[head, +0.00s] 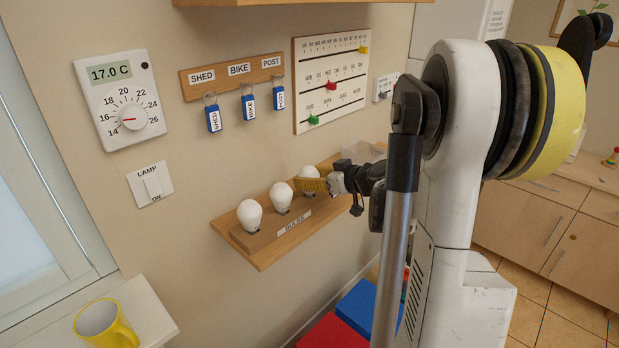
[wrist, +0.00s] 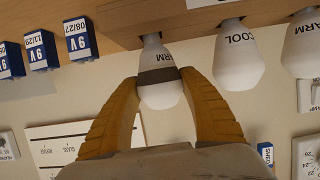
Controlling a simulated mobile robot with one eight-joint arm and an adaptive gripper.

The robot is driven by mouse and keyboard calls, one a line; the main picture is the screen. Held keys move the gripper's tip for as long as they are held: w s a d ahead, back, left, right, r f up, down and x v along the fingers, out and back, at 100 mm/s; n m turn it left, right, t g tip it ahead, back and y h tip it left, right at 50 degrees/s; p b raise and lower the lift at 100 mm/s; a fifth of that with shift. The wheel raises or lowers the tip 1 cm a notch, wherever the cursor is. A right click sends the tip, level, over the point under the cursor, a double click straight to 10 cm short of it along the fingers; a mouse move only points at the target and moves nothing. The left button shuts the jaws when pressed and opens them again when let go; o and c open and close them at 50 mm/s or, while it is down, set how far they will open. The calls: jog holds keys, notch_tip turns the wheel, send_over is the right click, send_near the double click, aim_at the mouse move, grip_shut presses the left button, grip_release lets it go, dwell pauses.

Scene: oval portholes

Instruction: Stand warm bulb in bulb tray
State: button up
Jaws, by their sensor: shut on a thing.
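My gripper (wrist: 160,82) is shut on a white bulb (wrist: 162,97) with a dark band, its narrow end toward the wooden shelf in the wrist view. In the head view my gripper (head: 318,184) is at the right end of the bulb row, by the third bulb (head: 311,173). Two bulbs (head: 250,215) (head: 281,197) stand left of it on the block labelled BULBS (head: 275,234).
Several dated 9V batteries (wrist: 38,48) stand along the shelf in the wrist view. Key tags (head: 248,107) and a slider board (head: 330,85) hang on the wall above. A yellow mug (head: 125,335) stands at lower left. Red and blue boxes (head: 357,308) lie below the shelf.

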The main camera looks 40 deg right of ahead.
jog(key=shift+f, duration=0.3)
jog(key=o, duration=1.2)
jog(key=v, duration=1.2)
